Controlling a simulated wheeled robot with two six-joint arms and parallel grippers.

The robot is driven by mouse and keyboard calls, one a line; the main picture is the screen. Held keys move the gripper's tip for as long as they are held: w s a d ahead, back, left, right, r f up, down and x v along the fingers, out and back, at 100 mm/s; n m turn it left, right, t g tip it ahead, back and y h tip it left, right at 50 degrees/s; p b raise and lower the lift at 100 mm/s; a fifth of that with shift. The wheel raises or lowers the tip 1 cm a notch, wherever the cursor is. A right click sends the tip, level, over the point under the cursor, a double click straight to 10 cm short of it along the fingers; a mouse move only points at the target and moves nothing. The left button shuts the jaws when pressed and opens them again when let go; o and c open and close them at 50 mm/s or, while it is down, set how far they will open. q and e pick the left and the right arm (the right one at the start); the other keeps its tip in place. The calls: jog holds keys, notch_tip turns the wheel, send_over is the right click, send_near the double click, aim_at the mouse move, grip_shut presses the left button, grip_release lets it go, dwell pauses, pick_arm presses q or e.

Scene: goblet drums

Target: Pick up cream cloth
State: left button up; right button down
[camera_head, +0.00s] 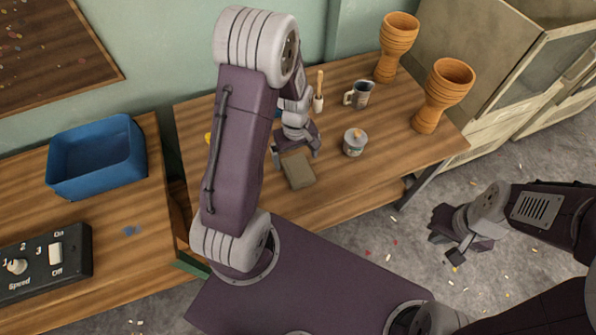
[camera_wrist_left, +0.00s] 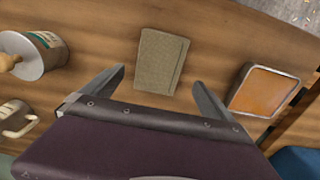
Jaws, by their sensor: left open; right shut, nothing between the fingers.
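The cream cloth (camera_head: 299,171) looks like a small, folded, grey-beige rectangle lying flat on the wooden table. It also shows whole in the left wrist view (camera_wrist_left: 161,60). My left gripper (camera_head: 296,153) is open and empty above the table, at the cloth's far edge in the head view. In the left wrist view its two fingers (camera_wrist_left: 157,78) stand apart, one to each side of the cloth, not touching it. My right gripper (camera_head: 446,248) is shut and empty, off to the right over the grey floor.
Beside the cloth stand a lidded tin (camera_head: 354,143) and a mug (camera_head: 358,95). Two orange goblet drums (camera_head: 441,95) stand at the table's right. A metal tray with orange contents (camera_wrist_left: 265,91) lies on the cloth's other side. A blue bin (camera_head: 97,158) sits further left.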

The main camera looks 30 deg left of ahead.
aim_at(298, 168)
pick_arm(q)
jog(key=f, duration=0.1)
jog(key=f+b, duration=0.1)
jog(key=f, duration=0.2)
jog(key=shift+d+f, duration=0.15)
jog(key=shift+d, duration=0.15)
jog(key=shift+f, duration=0.35)
jog(key=shift+r, duration=0.1)
jog(key=shift+c, duration=1.2)
jog(key=c, duration=1.3)
jog(key=shift+r, duration=0.55)
jog(key=shift+c, duration=0.2)
notch_tip(298, 168, up, 3)
jog(key=shift+r+p, duration=0.1)
jog(key=shift+p, duration=0.5)
jog(key=d+r+p, duration=0.1)
jog(key=d+r, duration=0.5)
jog(key=d, duration=0.5)
jog(key=shift+d+r+p, duration=0.3)
jog(key=shift+d+r, duration=0.05)
